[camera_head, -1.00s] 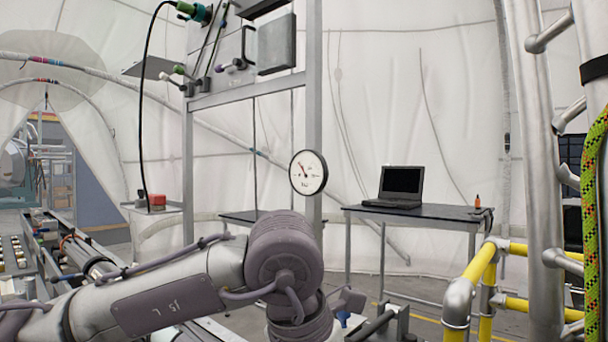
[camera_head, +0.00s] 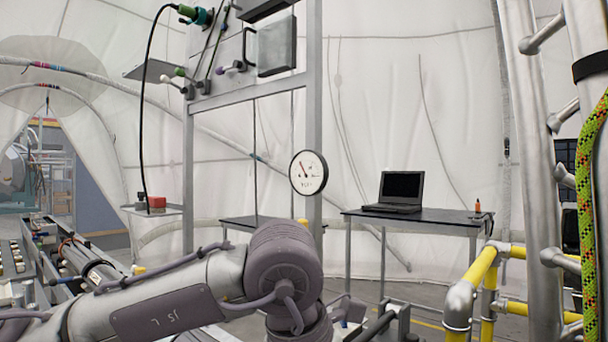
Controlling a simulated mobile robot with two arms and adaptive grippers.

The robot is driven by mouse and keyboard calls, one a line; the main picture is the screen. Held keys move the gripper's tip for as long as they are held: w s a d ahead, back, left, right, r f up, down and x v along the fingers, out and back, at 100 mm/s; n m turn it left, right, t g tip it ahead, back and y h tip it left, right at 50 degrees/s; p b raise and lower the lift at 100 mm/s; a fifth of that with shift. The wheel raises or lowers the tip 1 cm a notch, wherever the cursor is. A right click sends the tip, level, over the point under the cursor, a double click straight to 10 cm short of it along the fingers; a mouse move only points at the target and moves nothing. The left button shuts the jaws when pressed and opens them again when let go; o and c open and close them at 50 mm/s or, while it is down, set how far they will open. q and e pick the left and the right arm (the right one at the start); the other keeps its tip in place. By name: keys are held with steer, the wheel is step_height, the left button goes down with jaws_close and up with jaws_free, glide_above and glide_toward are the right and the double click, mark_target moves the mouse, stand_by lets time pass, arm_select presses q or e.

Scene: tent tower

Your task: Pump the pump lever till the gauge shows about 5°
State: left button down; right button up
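A round white gauge (camera_head: 308,172) with a black rim hangs on the grey upright post in the middle of the view. Its needle points up and to the left, but the numbers are too small to read. My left arm comes in from the lower left and bends down at a joint in front of the post. My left gripper is out of the frame or hidden below that joint. My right gripper is not in view. I cannot make out the pump lever; dark bars and metal parts (camera_head: 372,327) show low behind the arm's joint.
A laptop (camera_head: 401,190) stands on a black table (camera_head: 436,222) at the right. Yellow and silver railing (camera_head: 470,287) and a metal ladder frame with a green rope (camera_head: 585,200) close off the right side. A panel with valves and hoses (camera_head: 235,55) is mounted above left.

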arm_select(q)
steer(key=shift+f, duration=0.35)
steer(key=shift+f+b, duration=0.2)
steer(key=shift+b, duration=0.1)
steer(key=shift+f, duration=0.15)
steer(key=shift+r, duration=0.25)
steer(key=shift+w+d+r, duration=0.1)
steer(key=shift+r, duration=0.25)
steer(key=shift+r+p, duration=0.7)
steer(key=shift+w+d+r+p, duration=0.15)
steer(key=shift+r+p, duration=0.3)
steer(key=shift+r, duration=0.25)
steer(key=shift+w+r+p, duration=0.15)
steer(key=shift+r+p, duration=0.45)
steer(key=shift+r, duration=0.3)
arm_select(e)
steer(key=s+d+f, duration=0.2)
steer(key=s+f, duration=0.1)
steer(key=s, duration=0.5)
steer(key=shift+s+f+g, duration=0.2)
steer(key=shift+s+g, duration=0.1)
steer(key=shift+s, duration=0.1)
